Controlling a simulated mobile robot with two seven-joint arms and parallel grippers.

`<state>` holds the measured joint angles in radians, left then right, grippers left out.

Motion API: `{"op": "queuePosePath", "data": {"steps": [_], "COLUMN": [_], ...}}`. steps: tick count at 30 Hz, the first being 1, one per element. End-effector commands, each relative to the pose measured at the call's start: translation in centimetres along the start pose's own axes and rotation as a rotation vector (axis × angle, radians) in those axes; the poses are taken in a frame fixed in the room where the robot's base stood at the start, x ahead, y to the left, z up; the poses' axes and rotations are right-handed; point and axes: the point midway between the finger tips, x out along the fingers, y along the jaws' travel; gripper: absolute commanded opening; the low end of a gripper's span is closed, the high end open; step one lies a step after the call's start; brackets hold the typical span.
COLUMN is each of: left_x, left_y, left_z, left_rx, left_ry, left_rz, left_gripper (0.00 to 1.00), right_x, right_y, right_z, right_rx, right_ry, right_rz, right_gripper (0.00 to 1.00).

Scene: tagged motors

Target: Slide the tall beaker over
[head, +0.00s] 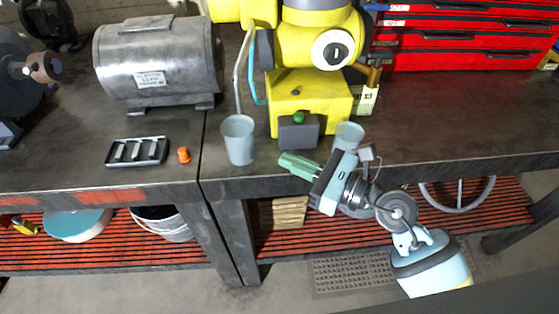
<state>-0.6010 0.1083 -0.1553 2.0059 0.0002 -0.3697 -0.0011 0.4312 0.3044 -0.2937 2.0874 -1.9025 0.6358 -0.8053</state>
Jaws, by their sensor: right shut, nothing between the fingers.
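A tall pale blue-grey beaker (239,140) stands upright on the dark workbench, near its front edge and just right of a seam in the top. A second, similar-coloured beaker (349,134) stands further right, its lower part hidden behind my right gripper. My right gripper (284,160) comes in from the lower right, its pale green fingers shut and empty. The fingers point left toward the tall beaker, with a visible gap between them and it. My left gripper is not in view.
A grey box with a green button (298,132) stands behind my right fingers, before a yellow machine (308,102). Left are an orange piece (184,155), a black tray (112,160) and a large grey motor (158,62). The bench's right side is largely clear.

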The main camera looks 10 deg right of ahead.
Motion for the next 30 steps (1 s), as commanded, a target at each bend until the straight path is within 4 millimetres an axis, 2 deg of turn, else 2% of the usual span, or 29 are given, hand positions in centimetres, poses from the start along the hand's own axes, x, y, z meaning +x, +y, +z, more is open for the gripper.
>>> {"op": "queuePosePath", "data": {"steps": [1,6,12,18,30], "left_x": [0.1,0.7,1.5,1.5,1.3], "left_y": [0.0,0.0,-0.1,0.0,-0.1], "left_z": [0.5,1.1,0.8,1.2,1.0], "left_rx": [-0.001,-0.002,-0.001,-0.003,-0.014], "left_ry": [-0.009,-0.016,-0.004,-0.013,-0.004], "left_rz": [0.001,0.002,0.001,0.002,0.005], "left_gripper": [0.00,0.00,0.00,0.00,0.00], "right_x": [-1.2,-4.6,-7.2,-8.2,-8.2], "right_y": [0.1,0.0,0.0,0.1,0.1], "right_z": [-0.4,-0.5,-0.4,-0.1,-0.2], "right_rx": [0.000,0.002,0.003,0.001,0.021], "right_ry": [0.007,0.006,0.005,0.002,-0.004], "right_rz": [0.000,-0.001,0.000,0.001,0.000], "right_gripper": [0.00,0.00,0.00,0.00,0.00]}}
